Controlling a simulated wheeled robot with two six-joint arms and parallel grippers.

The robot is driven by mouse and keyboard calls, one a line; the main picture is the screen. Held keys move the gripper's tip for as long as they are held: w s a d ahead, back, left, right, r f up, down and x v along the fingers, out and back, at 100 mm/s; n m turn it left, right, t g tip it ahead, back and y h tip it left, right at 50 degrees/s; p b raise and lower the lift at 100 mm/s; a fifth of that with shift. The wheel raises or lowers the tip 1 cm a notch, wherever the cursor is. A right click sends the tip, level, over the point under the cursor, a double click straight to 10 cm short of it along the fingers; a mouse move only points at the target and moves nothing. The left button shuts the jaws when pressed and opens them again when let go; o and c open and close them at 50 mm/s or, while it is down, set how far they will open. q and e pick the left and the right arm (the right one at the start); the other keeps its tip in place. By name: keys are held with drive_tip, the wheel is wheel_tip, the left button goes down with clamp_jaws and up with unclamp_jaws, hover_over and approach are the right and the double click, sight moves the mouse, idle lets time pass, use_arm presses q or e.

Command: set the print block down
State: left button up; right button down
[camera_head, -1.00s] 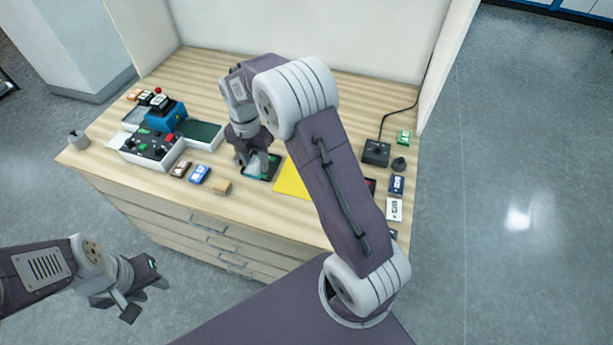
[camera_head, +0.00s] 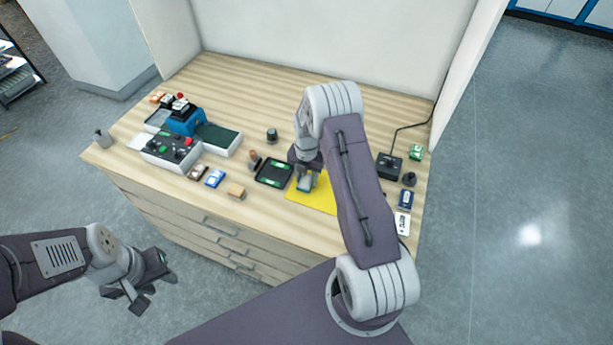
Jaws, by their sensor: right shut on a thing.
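My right gripper (camera_head: 305,178) is shut on the print block (camera_head: 306,186), a small greyish-teal piece between its fingers. It is over the left part of the yellow sheet (camera_head: 322,204). The gripper partly hides the block, and I cannot tell whether the block touches the sheet. The black tray (camera_head: 262,181) with green marks lies just left of the sheet. My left gripper (camera_head: 150,284) is open and empty, out in front of the bench over the floor.
A white and blue machine (camera_head: 170,150) with a control panel stands at the left. Small cards and a wooden block (camera_head: 236,191) lie along the front. A small dark jar (camera_head: 271,135) stands behind the tray. A black corded device (camera_head: 389,166) and more cards are at the right.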

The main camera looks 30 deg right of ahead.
drive_tip(key=shift+f, duration=0.1)
drive_tip(key=shift+f, duration=0.15)
drive_tip(key=c, duration=0.9)
unclamp_jaws()
drive_tip(key=shift+o, duration=0.3)
drive_tip(key=shift+r, duration=0.2)
